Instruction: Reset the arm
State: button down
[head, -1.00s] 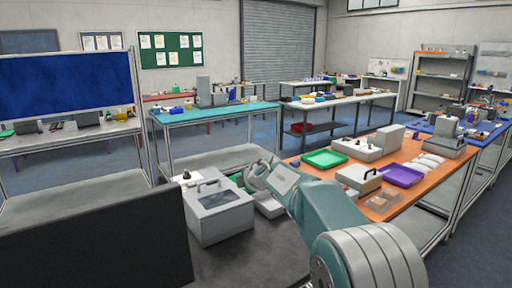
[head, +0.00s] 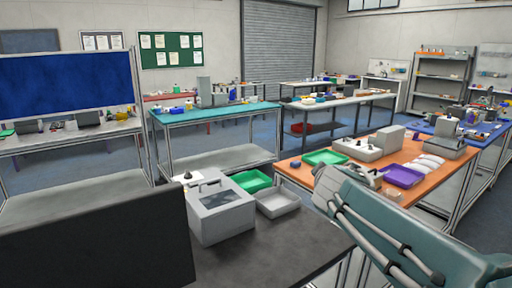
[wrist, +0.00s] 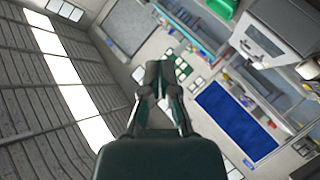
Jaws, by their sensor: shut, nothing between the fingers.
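My gripper (wrist: 162,78) is in the middle of the wrist view, its dark fingers together and empty. It is held up in the air, touching nothing. Behind it the wrist view shows the room tilted, with ceiling lights on the left. In the head view my arm fills the lower right, in front of the orange table (head: 292,172). I cannot make out the fingertips clearly in the head view.
A grey box with a handle (head: 222,208) stands on the dark near table (head: 270,262). A green tray (head: 250,181) and a grey tray (head: 278,203) are beside it. A purple tray (head: 403,176) and a green tray (head: 325,157) lie on the orange table.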

jog(key=s+d+f+m+g, duration=0.2)
jog(key=s+f, duration=0.1)
jog(key=s, duration=0.3)
jog(key=s+d+f+m+g, duration=0.2)
jog(key=s+f+m, duration=0.1)
jog(key=s, duration=0.4)
jog(key=s+a+f+m+g+y, duration=0.2)
jog(key=s+a+f+g, duration=0.2)
jog(key=s+f, duration=0.6)
jog(key=s, duration=0.4)
jog(key=shift+s+f+m+y, duration=0.2)
jog(key=shift+s+m+y, duration=0.05)
jog(key=shift+m+y, duration=0.05)
